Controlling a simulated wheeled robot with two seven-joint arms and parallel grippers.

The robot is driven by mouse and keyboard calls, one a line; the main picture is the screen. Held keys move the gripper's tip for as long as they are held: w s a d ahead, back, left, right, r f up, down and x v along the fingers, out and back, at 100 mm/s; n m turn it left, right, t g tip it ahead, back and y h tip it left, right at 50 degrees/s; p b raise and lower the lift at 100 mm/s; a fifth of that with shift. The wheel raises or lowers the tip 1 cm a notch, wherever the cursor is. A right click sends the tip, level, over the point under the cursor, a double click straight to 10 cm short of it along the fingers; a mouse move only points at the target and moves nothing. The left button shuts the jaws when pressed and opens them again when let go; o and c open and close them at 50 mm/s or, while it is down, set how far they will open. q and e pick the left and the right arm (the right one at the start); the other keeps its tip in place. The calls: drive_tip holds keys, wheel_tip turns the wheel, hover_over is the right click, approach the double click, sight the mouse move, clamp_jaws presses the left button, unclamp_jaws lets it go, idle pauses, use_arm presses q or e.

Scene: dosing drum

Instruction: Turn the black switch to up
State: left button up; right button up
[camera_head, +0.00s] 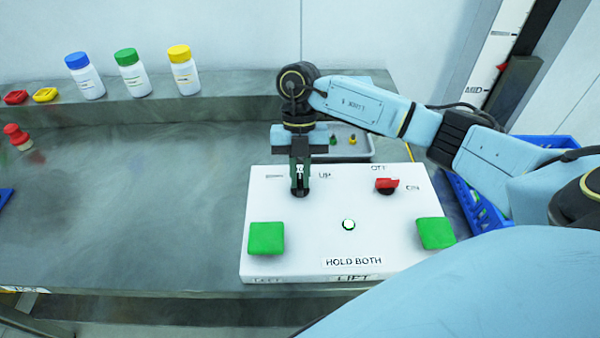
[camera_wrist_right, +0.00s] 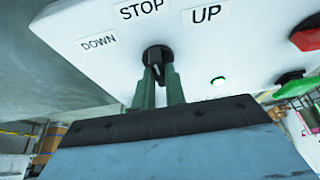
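The black switch (camera_wrist_right: 157,54) sits on the white panel (camera_wrist_right: 85,65) under the labels DOWN, STOP and UP. In the head view its base (camera_head: 300,193) shows just below my right fingertips, left of the UP label. My right gripper (camera_head: 299,180) points down at it. In the right wrist view the green fingers of my right gripper (camera_wrist_right: 159,80) stand on both sides of the switch's handle, close against it. The fingers partly hide the handle, so its exact angle is hard to tell. My left gripper is not in view.
The panel also carries a red switch (camera_head: 386,185), two green buttons (camera_head: 266,238) (camera_head: 436,233) and a small white-green light (camera_head: 348,225). A grey tray (camera_head: 355,155) lies behind it and a blue crate (camera_head: 480,205) stands at right. The bench at left is mostly clear.

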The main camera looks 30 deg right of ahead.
clamp_jaws()
drive_tip(key=m+p, duration=0.2)
drive_tip(key=shift+s+d+r+y+p, duration=0.1)
drive_tip(key=shift+r+y+p, duration=0.1)
drive_tip(key=shift+y+p, duration=0.2)
drive_tip(key=m+t+p, duration=0.1)
drive_tip(key=m+p, duration=0.3)
drive_tip(key=shift+t+y+p, duration=0.3)
drive_tip(key=shift+t+y, duration=0.1)
drive_tip(key=shift+s+d+f+m+t+p, duration=0.1)
drive_tip(key=shift+m+t+p, duration=0.15)
drive_tip(key=shift+m+p, duration=0.55)
drive_tip(key=shift+f+m+t+p, duration=0.1)
drive_tip(key=shift+m+t+p, duration=0.15)
drive_tip(key=shift+m+p, duration=0.5)
drive_tip(key=o, duration=0.7)
unclamp_jaws()
drive_tip(key=shift+r, duration=0.1)
drive_tip(key=v, duration=1.3)
drive_tip(key=shift+d+b, duration=0.25)
drive_tip(key=shift+b, duration=0.1)
